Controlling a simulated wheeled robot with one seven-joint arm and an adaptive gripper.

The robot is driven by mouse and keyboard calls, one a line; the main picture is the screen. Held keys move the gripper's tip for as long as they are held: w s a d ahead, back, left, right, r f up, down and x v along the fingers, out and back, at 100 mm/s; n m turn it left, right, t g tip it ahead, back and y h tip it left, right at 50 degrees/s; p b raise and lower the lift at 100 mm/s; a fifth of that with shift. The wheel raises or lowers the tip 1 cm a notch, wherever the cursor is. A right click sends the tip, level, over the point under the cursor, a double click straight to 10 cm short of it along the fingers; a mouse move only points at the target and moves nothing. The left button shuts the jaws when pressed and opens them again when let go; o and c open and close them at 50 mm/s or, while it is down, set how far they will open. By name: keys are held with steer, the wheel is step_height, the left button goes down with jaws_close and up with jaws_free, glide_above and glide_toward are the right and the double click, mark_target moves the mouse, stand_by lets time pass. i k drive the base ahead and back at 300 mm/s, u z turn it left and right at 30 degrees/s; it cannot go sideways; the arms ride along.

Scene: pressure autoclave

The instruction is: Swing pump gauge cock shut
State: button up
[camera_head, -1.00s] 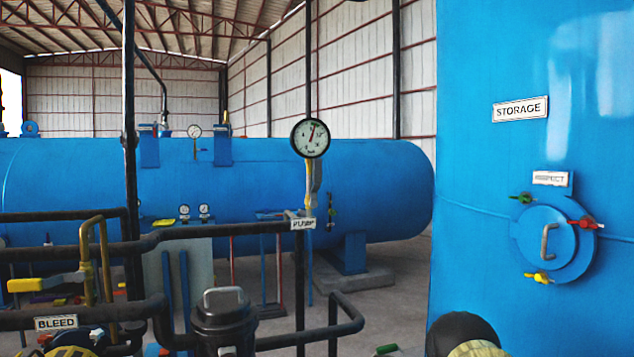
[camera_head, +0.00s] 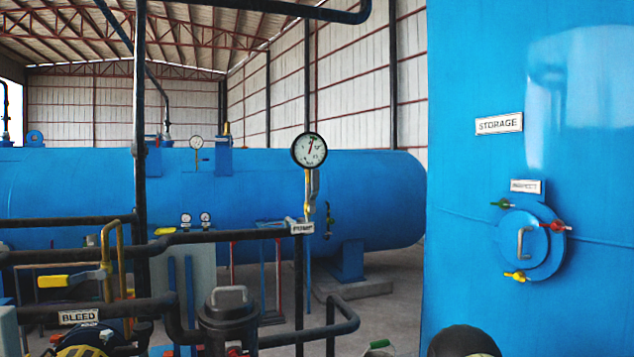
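The pump gauge (camera_head: 309,151) is a round white dial with a black rim and a red needle, standing on a thin riser near the middle of the view. The gauge cock (camera_head: 311,190) sits on that riser just below the dial. Its yellow and grey lever looks upright, along the riser, though it is small and its fine position is hard to tell. The white PUMP label (camera_head: 302,228) is below it, on the dark pipe. My gripper is not in view.
A dark pipe (camera_head: 220,236) runs left from the riser. A blue storage tank (camera_head: 470,200) with an inspection hatch (camera_head: 528,243) fills the right. A yellow-handled lever (camera_head: 70,281) and BLEED label (camera_head: 79,317) are at left. A long blue vessel (camera_head: 80,185) lies behind.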

mark_target(315, 172)
steer(key=k, duration=1)
steer(key=u, duration=0.9)
steer(key=i, duration=1.45)
steer(key=z, duration=0.85)
steer(key=i, duration=0.55)
steer(key=z, duration=0.6)
